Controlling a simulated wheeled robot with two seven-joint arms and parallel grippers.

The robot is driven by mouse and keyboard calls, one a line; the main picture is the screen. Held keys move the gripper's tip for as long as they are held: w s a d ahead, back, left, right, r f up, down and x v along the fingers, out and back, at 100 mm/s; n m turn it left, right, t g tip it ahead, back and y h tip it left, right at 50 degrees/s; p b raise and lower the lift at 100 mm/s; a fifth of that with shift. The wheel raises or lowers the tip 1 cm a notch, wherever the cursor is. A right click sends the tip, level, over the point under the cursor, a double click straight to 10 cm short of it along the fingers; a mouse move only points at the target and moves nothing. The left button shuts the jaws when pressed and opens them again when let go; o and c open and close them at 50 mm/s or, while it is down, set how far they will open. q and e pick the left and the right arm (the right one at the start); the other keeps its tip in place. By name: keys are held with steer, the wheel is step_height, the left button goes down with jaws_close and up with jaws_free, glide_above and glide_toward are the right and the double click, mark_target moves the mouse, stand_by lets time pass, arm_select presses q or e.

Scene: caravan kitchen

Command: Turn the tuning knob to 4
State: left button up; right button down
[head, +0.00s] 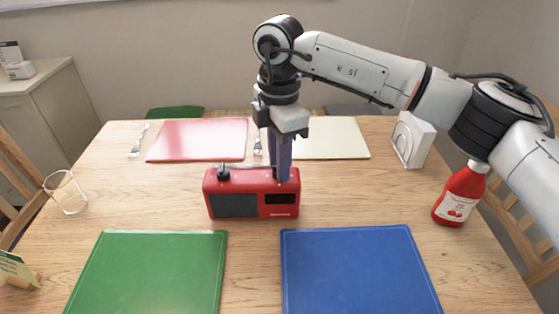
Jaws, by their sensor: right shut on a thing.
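A red radio (251,193) stands upright on the wooden table, with a dark speaker grille on its left front and a small dark display on its right front. A black knob (223,173) shows on the left of its top. My right gripper (282,177) points straight down at the right end of the radio's top, shut on the tuning knob there. The fingers hide that knob, and its setting and any scale marks cannot be read. My left gripper is not in view.
A green mat (150,275) and a blue mat (360,272) lie in front of the radio. A red mat (198,139) and a cream mat (335,140) lie behind. A glass (68,195) stands left; a ketchup bottle (459,197) and napkin holder (412,140) stand right.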

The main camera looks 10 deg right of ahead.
stand_by(0.3)
steer(key=c, duration=1.5)
jaws_free()
steer(key=shift+r, duration=0.15)
step_height(320, 180, up, 10)
steer(key=shift+r, duration=0.1)
